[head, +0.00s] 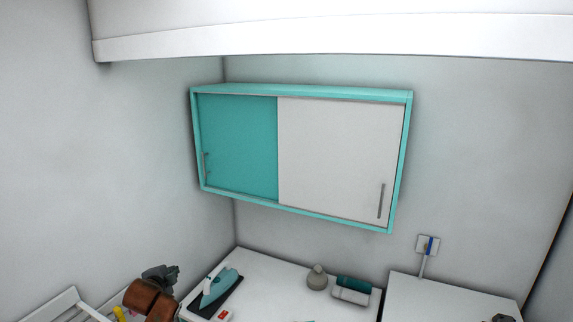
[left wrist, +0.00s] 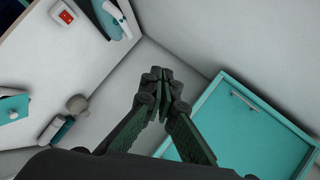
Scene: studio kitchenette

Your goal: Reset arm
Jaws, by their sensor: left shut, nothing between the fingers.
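My left gripper (head: 163,274) shows at the lower left of the head view, at the end of a brown-orange arm link. In the left wrist view its dark fingers (left wrist: 163,78) meet at the tips, shut with nothing between them. It is in free air, apart from the wall cabinet and the counter. A small dark piece (head: 503,318) at the bottom right edge of the head view may be the top of my right gripper; its fingers are hidden.
A turquoise wall cabinet (head: 235,145) with a white sliding door (head: 335,155) hangs at the back. Below, a white counter (head: 270,275) holds an iron (head: 218,288), a grey rounded object (head: 317,278) and a teal-and-white item (head: 352,290). A white ledge (head: 330,38) spans the top.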

